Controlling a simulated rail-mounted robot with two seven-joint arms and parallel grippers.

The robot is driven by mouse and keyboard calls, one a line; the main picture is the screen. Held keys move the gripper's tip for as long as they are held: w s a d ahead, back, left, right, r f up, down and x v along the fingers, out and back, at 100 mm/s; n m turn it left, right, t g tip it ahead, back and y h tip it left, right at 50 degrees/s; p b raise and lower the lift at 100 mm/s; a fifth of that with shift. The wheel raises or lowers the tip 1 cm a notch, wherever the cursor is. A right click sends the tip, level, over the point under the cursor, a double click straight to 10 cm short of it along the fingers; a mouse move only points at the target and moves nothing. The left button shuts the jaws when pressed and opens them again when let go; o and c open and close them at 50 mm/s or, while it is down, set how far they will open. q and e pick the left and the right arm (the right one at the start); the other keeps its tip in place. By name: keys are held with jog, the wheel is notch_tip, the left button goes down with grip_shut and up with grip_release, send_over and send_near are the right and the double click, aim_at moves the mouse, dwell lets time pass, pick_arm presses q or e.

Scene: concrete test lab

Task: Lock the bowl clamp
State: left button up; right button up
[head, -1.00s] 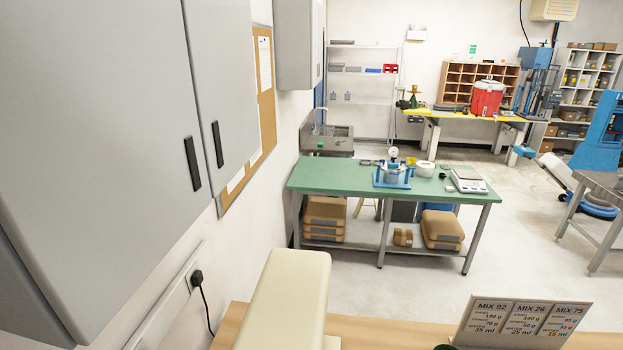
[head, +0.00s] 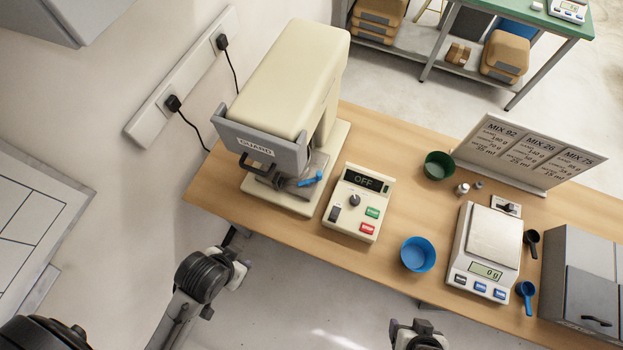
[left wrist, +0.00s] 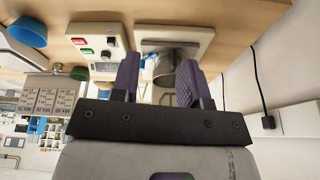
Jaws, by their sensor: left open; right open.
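The bowl clamp lever (head: 311,179) is blue and sticks out to the right of the mixing bowl (head: 296,187) on the cream mixer's base. The bowl is partly hidden under the mixer's grey guard (head: 262,142). In the left wrist view, the picture is upside down, and the metal bowl (left wrist: 166,84) and the blue lever (left wrist: 149,63) show beyond and between the fingers. My left gripper (left wrist: 158,66) is open and empty, apart from them. My right gripper (head: 418,337) is at the bottom edge of the head view, only partly visible, open, with nothing seen in it.
A control box (head: 357,203) reading OFF stands right of the mixer (head: 291,76). A blue bowl (head: 417,254), a green bowl (head: 438,166), a scale (head: 486,249), scoops and a grey cabinet (head: 586,275) stand further right.

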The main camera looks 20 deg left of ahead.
jog(key=shift+d, duration=0.25)
